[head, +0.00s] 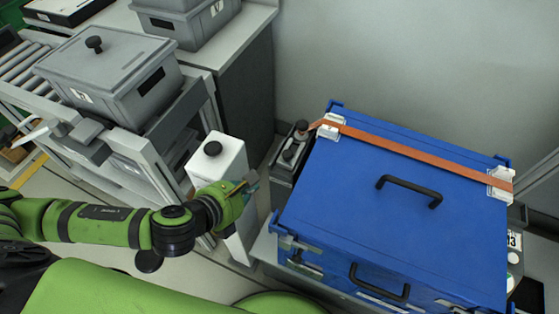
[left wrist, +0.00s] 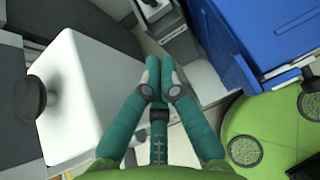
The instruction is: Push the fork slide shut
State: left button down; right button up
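I cannot tell for certain which part is the fork slide. A white block-like unit (head: 219,158) with a black knob (head: 212,148) on top stands between the conveyor frame and the blue case. It also fills the left of the left wrist view (left wrist: 95,85), with its knob (left wrist: 30,98) at the far left. My left gripper (head: 250,182) is at the right side of this unit, in front of its upper right edge. In the left wrist view its green fingers (left wrist: 160,68) are together with nothing between them; I cannot tell whether they touch the unit. My right gripper is out of view.
A large blue case (head: 345,220) with black handles and an orange strap (head: 420,153) stands at the right. A grey lidded bin (head: 100,65) sits on the conveyor frame at the left. Small dark parts (head: 290,152) lie behind the gripper, beside the case. Some floor shows below my left arm.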

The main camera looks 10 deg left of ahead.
pick_arm(q)
jog(key=b, duration=0.1)
send_near(287, 161)
notch_tip(287, 161, down, 2)
jog(key=shift+w+d+f, duration=0.15)
jog(key=shift+w+d, duration=0.05)
jog(key=shift+w, duration=0.45)
jog(key=shift+w+d+f, duration=0.15)
jog(key=shift+w+d, duration=0.1)
jog(key=shift+w, duration=0.4)
jog(key=shift+w+d+f, duration=0.15)
jog(key=shift+w+d, duration=0.05)
jog(key=shift+w, duration=0.4)
